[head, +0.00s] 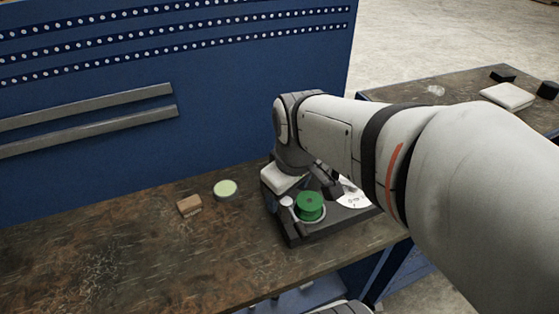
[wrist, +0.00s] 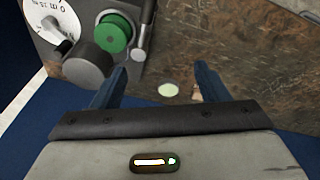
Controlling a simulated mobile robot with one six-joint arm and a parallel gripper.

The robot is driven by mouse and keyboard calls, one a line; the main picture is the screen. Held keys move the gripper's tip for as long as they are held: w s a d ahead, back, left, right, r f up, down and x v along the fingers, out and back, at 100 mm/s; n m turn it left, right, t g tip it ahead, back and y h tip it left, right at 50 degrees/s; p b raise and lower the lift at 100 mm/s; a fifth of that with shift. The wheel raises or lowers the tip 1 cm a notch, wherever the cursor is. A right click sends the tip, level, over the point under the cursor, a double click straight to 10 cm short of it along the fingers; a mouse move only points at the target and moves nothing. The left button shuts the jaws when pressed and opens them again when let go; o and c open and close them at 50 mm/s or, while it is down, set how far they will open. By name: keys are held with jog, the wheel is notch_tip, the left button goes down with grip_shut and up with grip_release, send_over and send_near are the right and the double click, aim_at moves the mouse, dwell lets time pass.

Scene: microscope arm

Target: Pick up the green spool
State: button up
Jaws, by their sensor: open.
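The green spool (head: 310,206) sits on a dark device base (head: 292,236) at the workbench's right end. In the wrist view the green spool (wrist: 113,36) shows at upper left, partly bordered by a dark grey cylinder. My gripper (wrist: 161,72) is open with two blue fingers and nothing between them. The spool appears beyond and left of the left fingertip; I see no contact. In the head view my arm reaches in from the right above the device, and its fingers are not clearly visible.
A white marked disc (head: 352,194) is on the device, right of the spool. A metal rod with a round knob (head: 287,203) stands left of the spool. A pale green round dish (head: 226,188) and a brown block (head: 189,206) lie left. The bench's left part is clear. A blue panel (head: 230,90) rises behind.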

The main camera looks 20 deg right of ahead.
aim_at(310, 200)
jog(key=o, duration=0.4)
jog(key=w+d+f+n, duration=0.1)
jog(key=n, duration=0.1)
jog(key=w+d+f+n+b, duration=0.1)
jog(key=w+d+f+n, duration=0.1)
jog(key=w+d+f+n+g, duration=0.1)
jog(key=w+n, duration=0.1)
jog(key=shift+w+d+f+n, duration=0.15)
jog(key=shift+d+f+n, duration=0.05)
jog(key=shift+f+n, duration=0.1)
jog(key=shift+o, duration=0.4)
jog(key=w+d+f+n, duration=0.1)
jog(key=d+f+n, duration=0.1)
jog(key=w+d+f+n+g+b, duration=0.1)
jog(key=w+d+f+n, duration=0.1)
jog(key=n, duration=0.1)
jog(key=w+d+f+n, duration=0.1)
jog(key=d+f+n, duration=0.1)
jog(key=n, duration=0.1)
jog(key=shift+w+f+g+b, duration=0.15)
jog(key=shift+w+g+b, duration=0.15)
jog(key=shift+b, duration=0.1)
jog(key=shift+s+f+p, duration=0.15)
jog(key=shift+f+p, duration=0.1)
jog(key=shift+f, duration=1.7)
jog(key=shift+s+f+p, duration=0.1)
jog(key=shift+f+p, duration=0.15)
jog(key=shift+f, duration=1.65)
